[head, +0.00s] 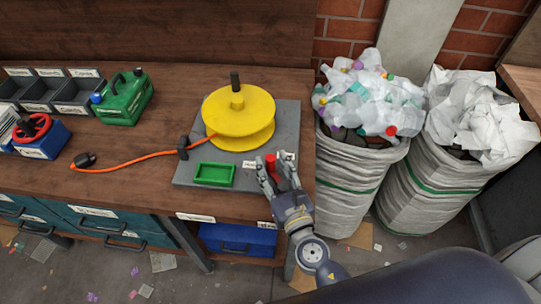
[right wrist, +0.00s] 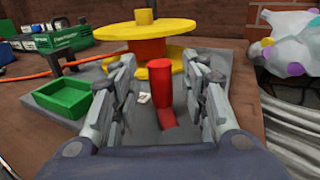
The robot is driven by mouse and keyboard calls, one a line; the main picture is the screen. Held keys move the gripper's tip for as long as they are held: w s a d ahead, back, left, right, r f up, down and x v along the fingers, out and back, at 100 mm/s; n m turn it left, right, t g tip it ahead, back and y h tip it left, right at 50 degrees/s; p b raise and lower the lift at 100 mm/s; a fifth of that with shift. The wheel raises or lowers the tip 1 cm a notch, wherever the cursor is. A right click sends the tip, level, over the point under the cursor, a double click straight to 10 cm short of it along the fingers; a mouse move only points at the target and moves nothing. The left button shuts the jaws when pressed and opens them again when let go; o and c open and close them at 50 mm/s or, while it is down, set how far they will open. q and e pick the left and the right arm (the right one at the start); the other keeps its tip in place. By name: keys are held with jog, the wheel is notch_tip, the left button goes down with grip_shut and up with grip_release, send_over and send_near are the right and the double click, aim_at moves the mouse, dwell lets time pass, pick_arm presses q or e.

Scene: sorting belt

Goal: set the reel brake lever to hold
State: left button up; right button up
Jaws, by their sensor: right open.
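The yellow reel (head: 238,115) stands on a grey base plate (head: 192,154) on the bench, and it also shows in the right wrist view (right wrist: 172,27). The red brake lever (head: 270,164) is at the plate's front right, with small white labels on both sides of it. In the right wrist view the lever (right wrist: 160,82) rises between the fingers. My right gripper (head: 272,168) is open around the lever, with gaps on both sides. The label lettering is too small to read. My left gripper is not in view.
A green tray (head: 214,175) sits on the plate left of the lever. An orange cable (head: 135,164) runs left to a black plug (head: 85,159). A green canister (head: 124,98) stands at back left. Full sacks (head: 345,190) stand right of the bench.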

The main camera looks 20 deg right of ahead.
jog(key=shift+w+a, duration=0.1)
jog(key=shift+w, duration=1.05)
grip_shut()
jog(key=shift+y, duration=0.3)
jog(key=shift+s+a+f+n+g+y+b, duration=0.15)
jog(key=shift+a+n+g+y+b, duration=0.15)
jog(key=shift+n+y, duration=0.5)
jog(key=shift+s+a+r+n+g+y+b, duration=0.15)
jog(key=shift+a+n+y, duration=0.35)
jog(key=shift+y, duration=0.5)
jog(key=shift+d+f, duration=0.1)
grip_release()
jog(key=shift+s, duration=0.1)
